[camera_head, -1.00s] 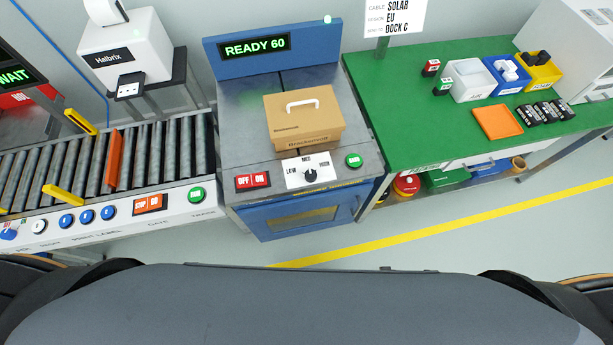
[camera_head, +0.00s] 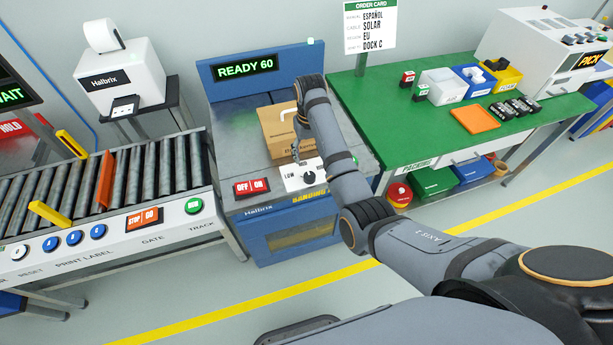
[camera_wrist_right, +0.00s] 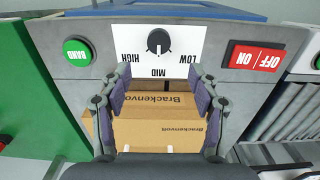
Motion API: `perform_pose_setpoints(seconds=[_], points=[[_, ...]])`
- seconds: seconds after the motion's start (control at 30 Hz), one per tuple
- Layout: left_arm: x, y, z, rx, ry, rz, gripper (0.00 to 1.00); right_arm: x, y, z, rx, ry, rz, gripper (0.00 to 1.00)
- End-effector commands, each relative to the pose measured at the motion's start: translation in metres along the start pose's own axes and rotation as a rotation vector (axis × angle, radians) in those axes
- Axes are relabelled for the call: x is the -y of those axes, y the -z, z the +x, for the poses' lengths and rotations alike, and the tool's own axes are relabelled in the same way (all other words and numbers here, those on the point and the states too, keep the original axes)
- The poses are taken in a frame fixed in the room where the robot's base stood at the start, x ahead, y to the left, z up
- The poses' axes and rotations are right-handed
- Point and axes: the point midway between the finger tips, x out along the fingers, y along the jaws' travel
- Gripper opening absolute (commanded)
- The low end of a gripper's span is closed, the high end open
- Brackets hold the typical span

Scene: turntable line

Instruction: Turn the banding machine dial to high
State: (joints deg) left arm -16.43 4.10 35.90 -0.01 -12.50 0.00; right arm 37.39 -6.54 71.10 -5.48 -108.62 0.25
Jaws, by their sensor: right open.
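The banding machine (camera_head: 262,205) is blue and grey, and its display (camera_head: 245,67) reads READY 60. Its black dial (camera_head: 309,176) sits on a white plate marked LOW, MID and HIGH. In the right wrist view the dial (camera_wrist_right: 158,41) has its white mark toward MID. My right gripper (camera_wrist_right: 160,78) is open and empty, its two fingers spread just short of the plate and apart from the dial. In the head view my right arm reaches over the machine and hides part of the plate. My left gripper is not in view.
A cardboard box (camera_head: 277,135) with a white handle stands on the machine behind the dial. A red OFF/ON switch (camera_head: 251,187) lies left of the dial; a green BAND button (camera_wrist_right: 77,52) is on its other side. A roller conveyor (camera_head: 140,165) adjoins left, a green packing table (camera_head: 400,140) right.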

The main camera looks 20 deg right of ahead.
Motion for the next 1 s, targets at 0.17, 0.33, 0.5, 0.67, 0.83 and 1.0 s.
perform_pose_setpoints(seconds=[0.17, 0.33, 0.5, 0.67, 0.83, 1.0], points=[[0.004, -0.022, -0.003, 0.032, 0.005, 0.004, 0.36, -0.001, -0.001, 0.02, 0.004, 0.0, 0.0, 0.62], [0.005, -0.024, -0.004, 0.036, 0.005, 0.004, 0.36, -0.001, -0.002, 0.058, 0.005, 0.0, 0.0, 0.62], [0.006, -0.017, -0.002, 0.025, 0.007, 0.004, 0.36, -0.001, -0.001, 0.089, 0.002, 0.0, 0.0, 0.62], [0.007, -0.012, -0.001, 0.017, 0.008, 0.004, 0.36, -0.001, -0.001, 0.104, 0.001, 0.0, 0.0, 0.62], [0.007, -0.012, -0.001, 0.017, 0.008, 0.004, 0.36, -0.001, -0.001, 0.106, -0.001, 0.0, 0.001, 0.62], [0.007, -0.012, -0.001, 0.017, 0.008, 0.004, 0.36, -0.001, -0.001, 0.106, -0.001, 0.0, 0.001, 0.55]])
